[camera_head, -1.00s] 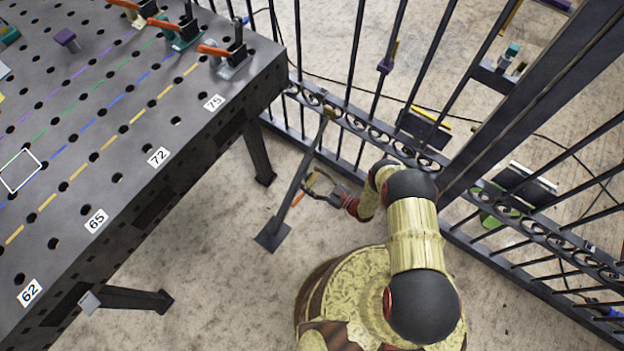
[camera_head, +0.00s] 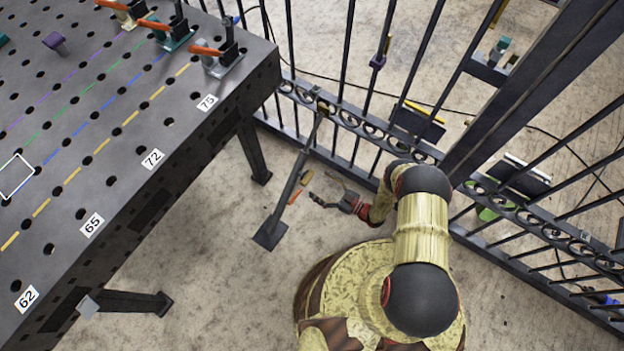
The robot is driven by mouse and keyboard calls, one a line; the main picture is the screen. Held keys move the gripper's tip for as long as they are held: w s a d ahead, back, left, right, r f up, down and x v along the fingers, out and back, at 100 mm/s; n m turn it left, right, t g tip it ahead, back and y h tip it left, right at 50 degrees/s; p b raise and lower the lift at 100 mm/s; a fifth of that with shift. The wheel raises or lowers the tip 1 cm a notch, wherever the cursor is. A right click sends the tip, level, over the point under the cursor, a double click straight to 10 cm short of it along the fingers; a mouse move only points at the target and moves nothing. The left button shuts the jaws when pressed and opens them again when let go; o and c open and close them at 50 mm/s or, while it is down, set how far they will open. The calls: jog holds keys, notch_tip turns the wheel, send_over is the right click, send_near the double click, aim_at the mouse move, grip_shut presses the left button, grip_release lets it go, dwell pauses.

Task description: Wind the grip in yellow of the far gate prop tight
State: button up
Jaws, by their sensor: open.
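A dark gate prop (camera_head: 287,190) leans from a square foot plate on the floor up to the lower rail of the gate. A small yellow grip (camera_head: 306,178) shows on the right side of its shaft. A small orange piece (camera_head: 295,197) sits just below it. My gripper (camera_head: 318,187) is open and empty, right of the prop. Its fingers point left towards the yellow and orange pieces, with a small gap showing in this view. Depth between them is hard to judge. Only this one prop is in view.
A black barred gate (camera_head: 365,125) with scrollwork stands behind the prop. A perforated metal table (camera_head: 110,170) with clamps (camera_head: 215,58) fills the left, its leg (camera_head: 253,150) near the prop. Bare floor lies left of and below the prop.

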jog(key=shift+v, duration=2.55)
